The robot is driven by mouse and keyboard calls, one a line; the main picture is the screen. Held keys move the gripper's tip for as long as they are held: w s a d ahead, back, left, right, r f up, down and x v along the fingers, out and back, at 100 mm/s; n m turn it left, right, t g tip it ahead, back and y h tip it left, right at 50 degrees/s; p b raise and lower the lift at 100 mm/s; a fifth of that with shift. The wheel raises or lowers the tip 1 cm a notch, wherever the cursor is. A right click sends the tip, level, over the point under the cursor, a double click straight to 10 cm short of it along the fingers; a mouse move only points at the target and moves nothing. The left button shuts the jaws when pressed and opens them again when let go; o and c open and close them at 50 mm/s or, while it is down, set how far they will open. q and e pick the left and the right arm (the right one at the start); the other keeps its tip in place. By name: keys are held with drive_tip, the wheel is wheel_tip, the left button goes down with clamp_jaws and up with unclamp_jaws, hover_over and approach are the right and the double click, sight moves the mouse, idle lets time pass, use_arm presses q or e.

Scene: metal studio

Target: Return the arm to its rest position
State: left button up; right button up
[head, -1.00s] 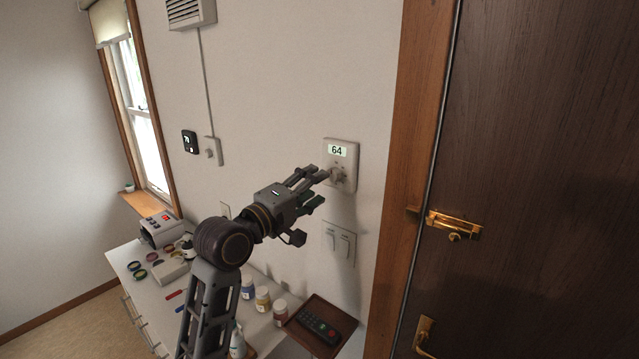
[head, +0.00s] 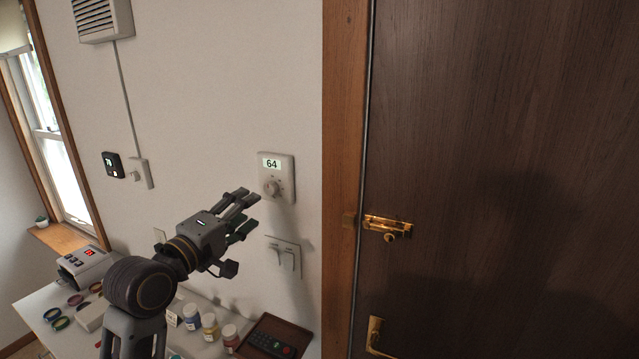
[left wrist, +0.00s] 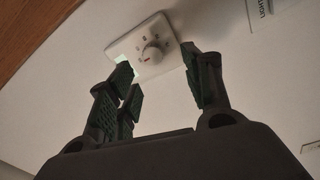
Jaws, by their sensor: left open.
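My left gripper (head: 248,208) is open and empty in front of the wall, below and left of the white thermostat (head: 276,178). The thermostat has a round knob (head: 272,187) and a lit display reading 64. In the left wrist view the open fingers (left wrist: 165,85) point towards the thermostat (left wrist: 143,48), and its knob (left wrist: 152,55) shows beyond and between the fingertips, apart from them. My left arm reaches up from the lower left in the head view. My right gripper is not in view.
A double light switch (head: 283,257) is just below right of the gripper. Beneath the arm, a counter (head: 30,303) holds several jars (head: 210,326), a brown tray (head: 262,322) with a remote (head: 272,344), and a device with a red display (head: 85,262). A dark door (head: 500,120) with a brass latch (head: 388,224) fills the right.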

use_arm(q)
drive_tip(key=s+f+m+g+y, duration=0.2)
drive_tip(key=s+f+m+g, duration=0.1)
drive_tip(key=f, duration=0.9)
drive_tip(key=s+f+m+g+y, duration=0.1)
drive_tip(key=s+f+m+g, duration=0.2)
drive_tip(key=f, duration=0.9)
drive_tip(key=s+a+f+m+g+y, duration=0.25)
drive_tip(key=s+f+m+g, duration=0.5)
drive_tip(key=s+f, duration=1.05)
wheel_tip(320, 180, down, 36)
drive_tip(key=s+g+b, duration=0.2)
drive_tip(key=s+a+f+b, duration=0.1)
drive_tip(key=s+a+f, duration=0.2)
drive_tip(key=s+f, duration=1.8)
drive_tip(key=shift+s+g+y+b, duration=0.3)
drive_tip(key=shift+s+g+y, duration=0.05)
drive_tip(key=shift+s, duration=0.25)
